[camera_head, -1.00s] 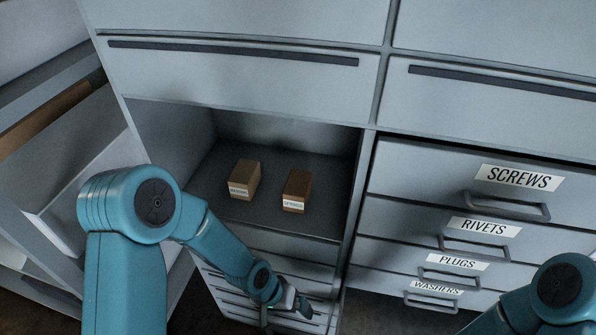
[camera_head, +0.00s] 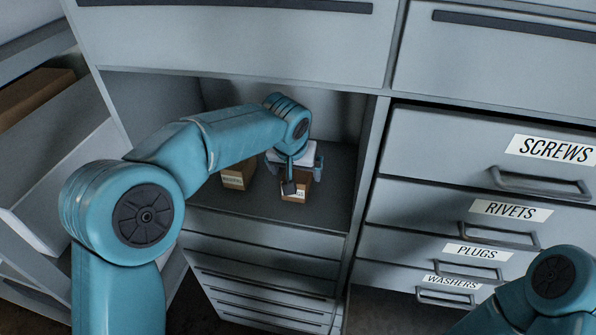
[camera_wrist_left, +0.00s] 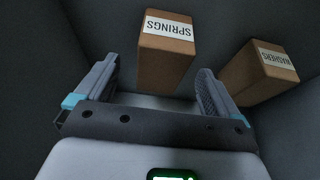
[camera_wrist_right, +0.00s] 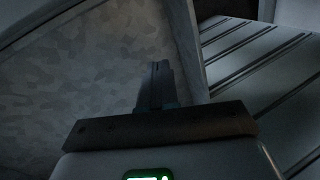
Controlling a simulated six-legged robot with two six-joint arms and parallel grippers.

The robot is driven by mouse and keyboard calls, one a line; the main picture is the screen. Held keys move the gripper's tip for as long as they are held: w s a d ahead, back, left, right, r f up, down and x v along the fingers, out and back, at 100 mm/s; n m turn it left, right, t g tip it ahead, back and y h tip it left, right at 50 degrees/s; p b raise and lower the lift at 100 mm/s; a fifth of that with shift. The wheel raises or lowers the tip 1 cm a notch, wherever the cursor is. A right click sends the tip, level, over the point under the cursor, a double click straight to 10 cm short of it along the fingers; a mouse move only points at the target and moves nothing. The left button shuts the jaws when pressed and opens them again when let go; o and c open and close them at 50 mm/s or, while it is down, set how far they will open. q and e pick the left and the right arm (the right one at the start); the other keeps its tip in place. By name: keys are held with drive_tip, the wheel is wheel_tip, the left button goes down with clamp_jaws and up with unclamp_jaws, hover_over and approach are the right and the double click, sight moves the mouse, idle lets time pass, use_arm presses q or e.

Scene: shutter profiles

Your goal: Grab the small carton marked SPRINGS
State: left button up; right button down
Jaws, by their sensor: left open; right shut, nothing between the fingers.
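The small brown carton marked SPRINGS (camera_wrist_left: 166,62) stands in the open cabinet niche and shows label-up between my left fingers in the left wrist view. In the head view the carton (camera_head: 303,188) is partly hidden behind my left gripper (camera_head: 294,172). My left gripper (camera_wrist_left: 157,70) is open, its fingers on either side of the carton, with a gap visible at each side. I cannot tell how deep the carton sits between them. My right gripper (camera_wrist_right: 158,78) is shut and empty in the right wrist view.
A second carton, marked WASHERS (camera_wrist_left: 262,70), stands close beside the SPRINGS carton; in the head view it (camera_head: 236,178) is on the left. The niche walls and upper drawer front (camera_head: 240,45) enclose the space. Labelled drawers, such as SCREWS (camera_head: 480,160), are at the right.

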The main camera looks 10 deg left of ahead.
sight(297, 173)
use_arm(q)
drive_tip(key=shift+w+a+r, duration=0.1)
drive_tip(key=shift+w+a, duration=0.05)
drive_tip(key=shift+w, duration=0.3)
drive_tip(key=p+x, duration=0.1)
drive_tip(key=x, duration=0.4)
drive_tip(key=shift+w, duration=0.2)
drive_tip(key=shift+a, duration=0.1)
drive_tip(key=c, duration=1)
drive_tip(key=shift+c, duration=1.2)
